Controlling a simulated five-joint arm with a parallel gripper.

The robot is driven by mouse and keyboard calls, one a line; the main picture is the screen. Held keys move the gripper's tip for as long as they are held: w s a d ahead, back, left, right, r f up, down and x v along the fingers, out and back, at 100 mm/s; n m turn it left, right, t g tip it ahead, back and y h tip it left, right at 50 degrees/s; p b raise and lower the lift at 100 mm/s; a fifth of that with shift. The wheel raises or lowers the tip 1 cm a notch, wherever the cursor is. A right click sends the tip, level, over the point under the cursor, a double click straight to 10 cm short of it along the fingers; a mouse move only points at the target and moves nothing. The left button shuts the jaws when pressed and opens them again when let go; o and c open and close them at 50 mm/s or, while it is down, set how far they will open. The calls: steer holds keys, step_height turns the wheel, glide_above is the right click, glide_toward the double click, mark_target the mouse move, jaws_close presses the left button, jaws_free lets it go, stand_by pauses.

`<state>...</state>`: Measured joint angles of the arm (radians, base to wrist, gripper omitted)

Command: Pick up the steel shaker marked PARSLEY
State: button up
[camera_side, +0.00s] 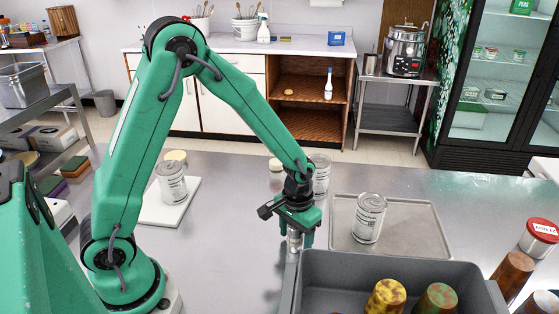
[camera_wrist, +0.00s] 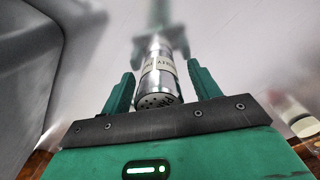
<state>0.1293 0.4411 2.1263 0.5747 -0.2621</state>
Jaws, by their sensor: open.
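The steel shaker (camera_side: 294,242) stands on the metal counter just left of the grey bin, partly hidden by my gripper in the side view. In the wrist view the shaker (camera_wrist: 160,72) has a perforated top and a pale label whose word I cannot read clearly. My gripper (camera_side: 299,232) is lowered over it from above. In the wrist view one green finger is on each side of the shaker, with gaps visible. The jaws are open.
A grey bin (camera_side: 400,262) stands close on the right, holding brown and green tumblers. A metal tray (camera_side: 415,232) with a can (camera_side: 369,218) lies behind it. A white board (camera_side: 160,214) bears another can (camera_side: 171,183). A third can (camera_side: 320,176) stands behind my gripper. A red-lidded container (camera_side: 538,237) is far right.

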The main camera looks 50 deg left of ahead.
steer(key=c, duration=1.1)
steer(key=shift+r, duration=0.1)
steer(key=shift+r, duration=4.95)
